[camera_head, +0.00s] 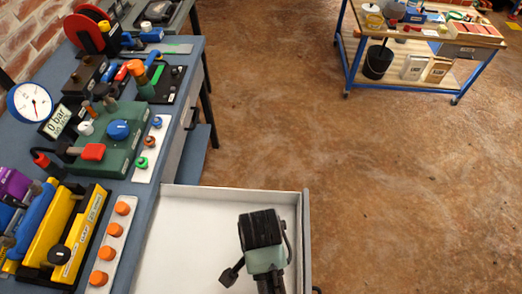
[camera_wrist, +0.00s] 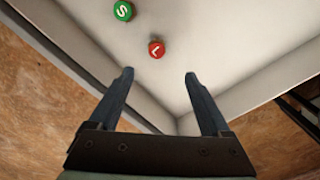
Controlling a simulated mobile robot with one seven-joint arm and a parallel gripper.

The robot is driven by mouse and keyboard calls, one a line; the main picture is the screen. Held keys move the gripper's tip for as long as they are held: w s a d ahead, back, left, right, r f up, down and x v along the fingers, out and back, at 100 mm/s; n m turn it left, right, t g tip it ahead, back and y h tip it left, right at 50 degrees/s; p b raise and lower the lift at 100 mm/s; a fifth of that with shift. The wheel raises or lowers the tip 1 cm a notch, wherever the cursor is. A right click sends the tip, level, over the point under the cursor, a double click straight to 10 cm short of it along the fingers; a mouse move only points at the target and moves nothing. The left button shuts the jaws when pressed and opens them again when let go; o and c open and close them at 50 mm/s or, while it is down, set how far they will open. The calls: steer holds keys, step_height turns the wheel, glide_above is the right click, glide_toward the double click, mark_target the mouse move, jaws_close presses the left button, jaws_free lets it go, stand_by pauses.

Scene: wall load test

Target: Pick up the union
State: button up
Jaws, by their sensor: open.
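I cannot pick out with certainty which thing is the union. In the wrist view, a red round piece marked L (camera_wrist: 156,49) and a green round piece marked S (camera_wrist: 123,11) lie on the white floor of an open drawer (camera_wrist: 235,45). My gripper (camera_wrist: 159,73) is open, with nothing between its fingers. The red piece shows just beyond the fingertips, between their lines and nearer the left one. The green piece is farther off to the left. In the head view, my arm's end is over the drawer (camera_head: 190,225) and hides part of its floor; neither piece shows there.
A blue workbench (camera_head: 150,190) at left holds a pressure gauge (camera_head: 30,103), a green block (camera_head: 115,135), a yellow tool (camera_head: 75,240) and several orange knobs (camera_head: 123,208). The drawer walls stand close around my gripper. A wheeled cart (camera_head: 420,60) stands far right. The brown floor between is clear.

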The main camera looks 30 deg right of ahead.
steer(key=f, duration=0.4)
steer(key=f+b, duration=0.1)
steer(key=f, duration=0.7)
steer(key=shift+s+f+b, duration=0.25)
steer(key=shift+s+b, duration=0.05)
steer(key=shift+s, duration=0.05)
jaws_close()
